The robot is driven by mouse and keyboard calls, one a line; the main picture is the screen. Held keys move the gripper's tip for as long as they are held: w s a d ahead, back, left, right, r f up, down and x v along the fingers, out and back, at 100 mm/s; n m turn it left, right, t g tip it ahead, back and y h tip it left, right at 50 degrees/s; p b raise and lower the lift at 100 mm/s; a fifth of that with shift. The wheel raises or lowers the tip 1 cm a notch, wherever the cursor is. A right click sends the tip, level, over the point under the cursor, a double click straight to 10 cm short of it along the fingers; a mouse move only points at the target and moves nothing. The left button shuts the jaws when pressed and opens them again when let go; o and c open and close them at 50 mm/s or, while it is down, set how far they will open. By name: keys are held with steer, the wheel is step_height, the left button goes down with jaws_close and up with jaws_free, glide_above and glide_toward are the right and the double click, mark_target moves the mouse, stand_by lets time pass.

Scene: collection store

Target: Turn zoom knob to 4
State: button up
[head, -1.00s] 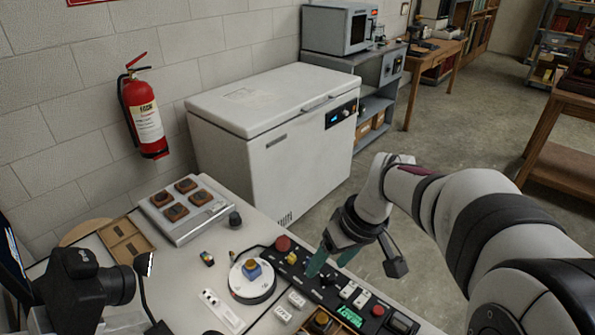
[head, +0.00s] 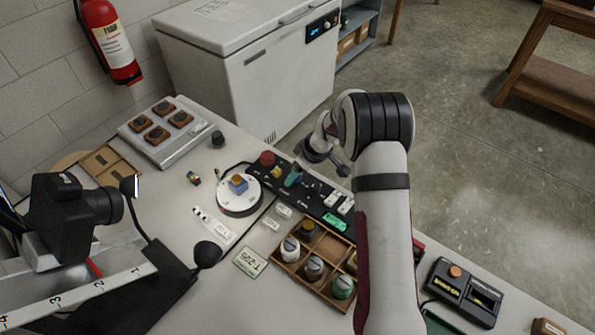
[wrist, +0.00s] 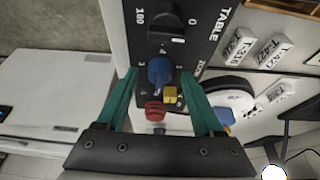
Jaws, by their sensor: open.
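The blue zoom knob (wrist: 160,73) is on the black control panel (wrist: 190,45), with small scale marks around it and a partly covered label beside it. In the wrist view my gripper (wrist: 161,80) is open, with one teal finger on each side of this knob. I cannot tell whether the fingers touch it. The knob's pointer setting is too small to read. In the head view my gripper (head: 293,177) is down at the panel and hides the knob. A dark knob marked TABLE (wrist: 172,26), with 180 and 0, sits beyond it.
A red button (wrist: 155,110) and a yellow piece (wrist: 170,95) are close to the fingers. The white turntable (head: 239,207) holds a blue-and-yellow object.

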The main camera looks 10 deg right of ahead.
steer(key=shift+f, duration=0.1)
jaws_close()
stand_by(0.3)
